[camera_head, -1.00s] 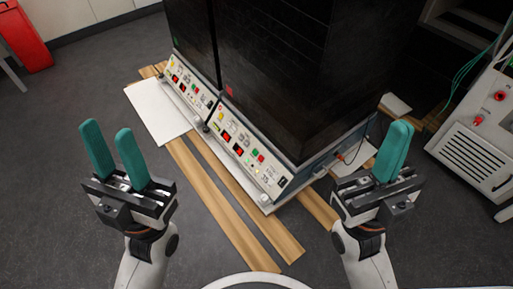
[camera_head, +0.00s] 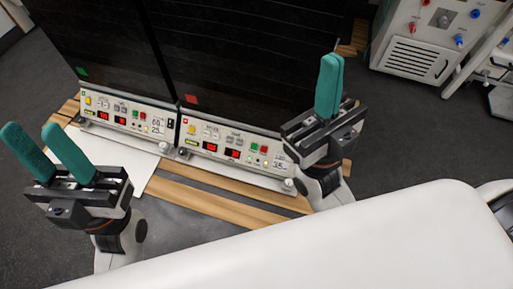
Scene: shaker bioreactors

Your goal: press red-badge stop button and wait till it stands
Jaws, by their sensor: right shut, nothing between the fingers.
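Two dark shaker bioreactors stand side by side, each with a light control panel along its lower front. The right one has a red badge (camera_head: 191,99). Its panel (camera_head: 220,148) carries lit red displays, a yellow button, a green button (camera_head: 254,147) and a red button (camera_head: 264,149). The left one has a green badge (camera_head: 81,71) and a similar panel (camera_head: 110,112). My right gripper (camera_head: 331,60) is shut and empty, upright at the right end of the red-badge panel and covering part of that unit. My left gripper (camera_head: 32,132) is open and empty at the far left, apart from the panels.
A white board (camera_head: 112,152) lies in front of the green-badge unit. Wooden slats (camera_head: 215,203) run beneath the units. A grey cabinet with a vent and coloured connectors (camera_head: 420,45) stands at upper right. Dark floor is clear on the left.

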